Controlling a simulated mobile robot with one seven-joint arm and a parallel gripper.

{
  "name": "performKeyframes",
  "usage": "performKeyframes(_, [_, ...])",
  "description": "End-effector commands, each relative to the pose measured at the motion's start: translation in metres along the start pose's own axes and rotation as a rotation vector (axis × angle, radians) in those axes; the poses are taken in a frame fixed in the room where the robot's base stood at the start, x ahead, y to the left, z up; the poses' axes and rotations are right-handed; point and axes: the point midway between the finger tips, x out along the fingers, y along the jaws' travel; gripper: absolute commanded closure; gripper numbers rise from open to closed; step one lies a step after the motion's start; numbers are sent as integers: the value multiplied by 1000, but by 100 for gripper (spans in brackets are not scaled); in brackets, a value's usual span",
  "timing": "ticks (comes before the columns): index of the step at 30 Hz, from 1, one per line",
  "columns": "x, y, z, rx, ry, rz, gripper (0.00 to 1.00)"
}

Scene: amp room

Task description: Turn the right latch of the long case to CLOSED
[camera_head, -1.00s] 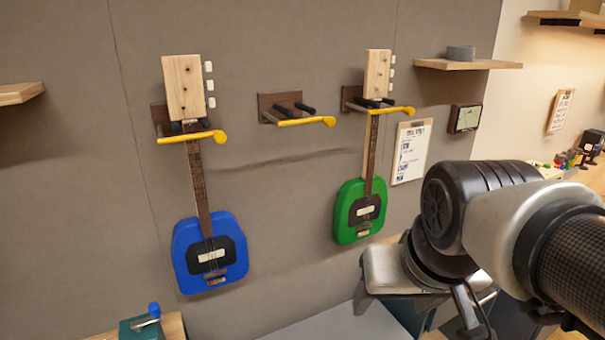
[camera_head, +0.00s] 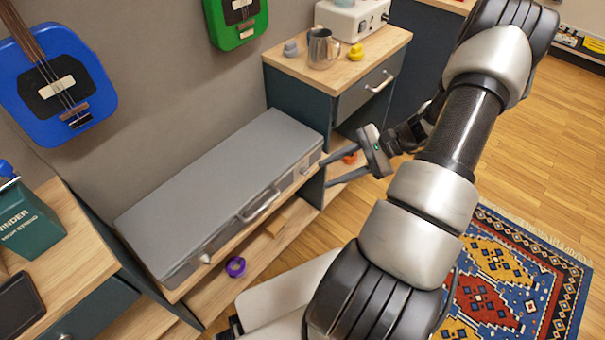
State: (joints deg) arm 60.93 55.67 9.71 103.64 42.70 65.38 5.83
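The long grey case (camera_head: 220,180) lies shut on a low wooden bench against the wall. Its handle (camera_head: 260,205) is on the front side. A small left latch (camera_head: 206,259) shows near the front's left end. The right latch (camera_head: 305,171) shows near the right end; its exact setting is too small to tell. My gripper (camera_head: 327,173) is just right of the right latch, with its two fingers spread apart and pointing left toward it. It looks empty, and I cannot tell whether a finger touches the case.
A cabinet (camera_head: 345,100) with a metal mug (camera_head: 322,48) stands right of the case. The bench shelf below holds a purple ring (camera_head: 235,266). A wooden-topped cabinet (camera_head: 65,265) stands at left. A patterned rug (camera_head: 520,285) covers floor at right.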

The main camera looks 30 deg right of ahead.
Motion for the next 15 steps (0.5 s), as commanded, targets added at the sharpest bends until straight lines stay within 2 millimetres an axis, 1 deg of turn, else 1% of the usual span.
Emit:
performKeyframes(1, [13,11,-39,82,-59,-97,61])
performKeyframes(6, [30,27,-124,296,-227,-427,61])
performKeyframes(9, [34,36,-166,396,-306,-608,61])
performKeyframes(12, [35,44,-195,465,-362,-747,61])
performKeyframes(15, [34,48,-212,505,-395,-834,61])
